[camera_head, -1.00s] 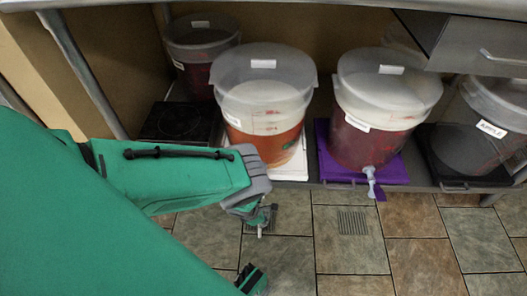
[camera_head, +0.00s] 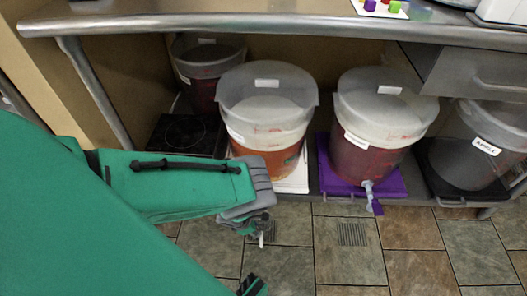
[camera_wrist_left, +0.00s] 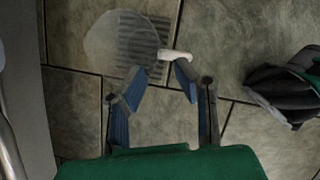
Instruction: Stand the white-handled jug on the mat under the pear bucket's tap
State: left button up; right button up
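My left gripper (camera_wrist_left: 162,72) has its blue-padded fingers around the white handle (camera_wrist_left: 177,56) of a translucent jug (camera_wrist_left: 120,42). The jug appears raised off the floor, with a drain grate visible through it. In the head view, my left gripper (camera_head: 262,228) is left of the shelf's middle, and the white handle (camera_head: 262,239) shows just below it. The jug body is hard to make out there. My right gripper (camera_head: 251,286) is at the bottom edge; whether it is open is unclear. Several lidded buckets stand on the shelf; I cannot tell which label says pear.
A bucket (camera_head: 372,160) with a tap (camera_head: 368,188) stands on a purple mat (camera_head: 397,184). An orange-filled bucket (camera_head: 262,172) stands on a white mat (camera_head: 292,181). The right bucket (camera_head: 489,150) is on a dark mat. A steel counter (camera_head: 250,17) overhangs them. Floor in front is clear.

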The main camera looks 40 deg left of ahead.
pick_arm(q)
jog(key=s+a+p, duration=0.2)
jog(key=s+a, duration=0.3)
jog(key=s, duration=0.3)
jog(key=a+r+n+y, duration=0.4)
jog(key=a+r+n, duration=0.3)
jog(key=r+n, duration=0.85)
jog(key=s+d+r+n+g, duration=0.1)
jog(key=s+d+r+n, duration=0.2)
jog(key=r+n, duration=0.3)
jog(key=s+d+r+n+g+h, duration=0.1)
jog(key=s+d+r+n, duration=0.2)
jog(key=n, duration=0.9)
jog(key=s+d+r+n+g, duration=0.1)
jog(key=s+d+r+n, duration=0.2)
jog(key=d+r+n, duration=0.3)
notch_tip(320, 180, up, 3)
jog(key=n, duration=0.3)
jog(key=shift+s+d+f, duration=0.15)
jog(key=shift+s+d, duration=0.1)
jog(key=shift+s, duration=0.15)
jog(key=shift+n, duration=0.25)
